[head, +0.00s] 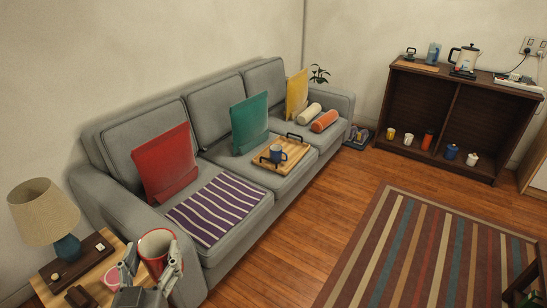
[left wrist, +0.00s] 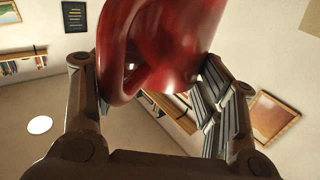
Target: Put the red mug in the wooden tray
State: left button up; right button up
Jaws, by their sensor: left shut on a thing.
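The red mug (head: 156,243) is held over the side table, at the near arm of the sofa, in the head view. My left gripper (head: 153,262) is shut on it, with a finger on each side. In the left wrist view the red mug (left wrist: 165,45) fills the space between the fingers, with its handle toward the left finger. The wooden tray (head: 293,149) has dark handles and lies on the middle sofa seat, well away from the gripper. A blue mug (head: 277,154) stands in it. My right gripper is not in view.
The grey sofa (head: 232,157) carries a striped cloth (head: 218,209), a red cushion (head: 163,160), a teal cushion (head: 249,123) and bolsters near the tray. A lamp (head: 45,215) stands on the side table (head: 42,290). A shelf unit with small vessels stands at the back right.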

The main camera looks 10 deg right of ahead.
aim_at(295, 152)
jog(key=i+l, duration=0.6)
jog(key=l, duration=0.15)
jog(key=i+l, duration=0.6)
jog(key=l, duration=0.15)
jog(key=i+l, duration=0.6)
jog(key=l, duration=0.15)
jog(key=i+l, duration=0.6)
jog(key=l, duration=0.15)
